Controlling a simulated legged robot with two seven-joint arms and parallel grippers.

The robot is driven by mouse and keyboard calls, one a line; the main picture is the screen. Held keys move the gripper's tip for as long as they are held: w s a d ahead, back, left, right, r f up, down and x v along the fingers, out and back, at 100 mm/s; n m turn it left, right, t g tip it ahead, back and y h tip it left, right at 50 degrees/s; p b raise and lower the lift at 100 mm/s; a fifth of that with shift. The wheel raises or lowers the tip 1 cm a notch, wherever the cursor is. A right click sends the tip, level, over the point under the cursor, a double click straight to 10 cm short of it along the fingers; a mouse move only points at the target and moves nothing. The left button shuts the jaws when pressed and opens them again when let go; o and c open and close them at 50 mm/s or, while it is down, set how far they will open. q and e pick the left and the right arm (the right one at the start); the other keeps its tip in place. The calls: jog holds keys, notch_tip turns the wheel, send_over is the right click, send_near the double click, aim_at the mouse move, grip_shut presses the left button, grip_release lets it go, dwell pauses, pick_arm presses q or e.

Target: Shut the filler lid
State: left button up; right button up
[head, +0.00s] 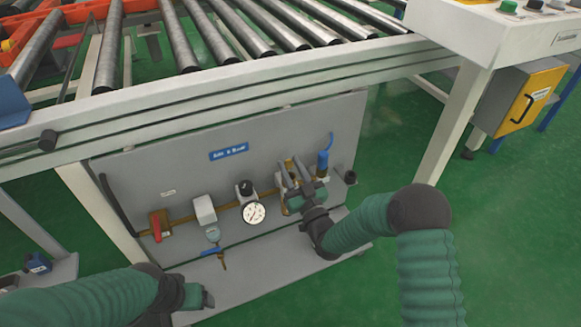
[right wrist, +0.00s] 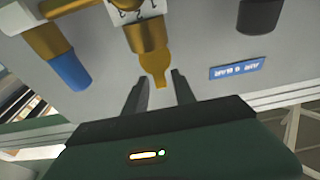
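In the head view my right gripper (head: 289,170) reaches up against the grey panel (head: 130,172), beside a blue-capped fitting (head: 323,162). In the right wrist view, which is upside down, the right gripper (right wrist: 160,74) is open. Its two fingers stand either side of the narrow tip of a brass piece (right wrist: 148,40), with gaps showing on both sides. This brass piece, seemingly the filler lid, joins a white body with dark marks (right wrist: 128,10). The gripper partly hides it in the head view. My left gripper (head: 205,298) is low at the left; its finger opening is not clear.
Left of my right gripper are a gauge (head: 253,213), a white-topped filter unit (head: 204,209) and a red valve handle (head: 155,226) on a brass pipe. A roller conveyor frame (head: 220,85) overhangs the panel.

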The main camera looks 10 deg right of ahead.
jog(key=shift+o, duration=0.2)
jog(key=shift+s+d+p, duration=0.1)
jog(key=shift+s+p, duration=0.25)
jog(key=p+v, duration=0.5)
jog(key=v, duration=1.1)
jog(key=shift+p, duration=0.35)
jog(key=shift+f, duration=0.15)
jog(key=shift+c, duration=0.5)
